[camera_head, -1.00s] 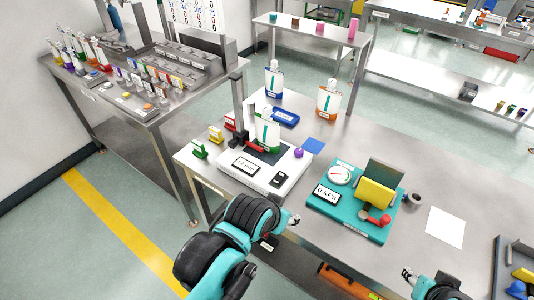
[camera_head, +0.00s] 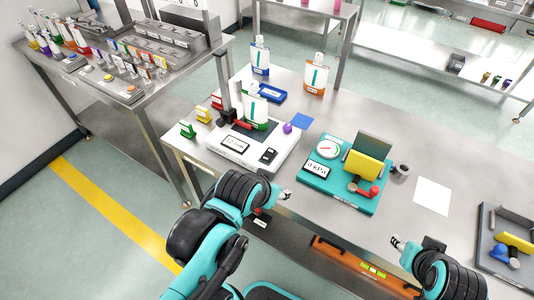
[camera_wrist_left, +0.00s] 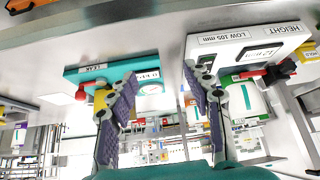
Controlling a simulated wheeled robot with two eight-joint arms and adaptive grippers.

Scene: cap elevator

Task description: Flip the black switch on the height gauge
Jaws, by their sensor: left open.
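The height gauge (camera_head: 262,167) is a white box with a dark plate, an upright column and a "12 mm" display (camera_head: 235,144). Its black switch (camera_head: 268,156) sits on top, right of the display. A pouch with a green base (camera_head: 256,108) stands on the plate. My right gripper (camera_head: 398,243) is by the table's front edge, fingers unclear.
A teal pressure device (camera_head: 322,187) with a yellow block and red knob stands right of the gauge. A grey tray (camera_head: 486,240) is at far right. Bare tabletop surrounds the white sheet (camera_head: 432,196).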

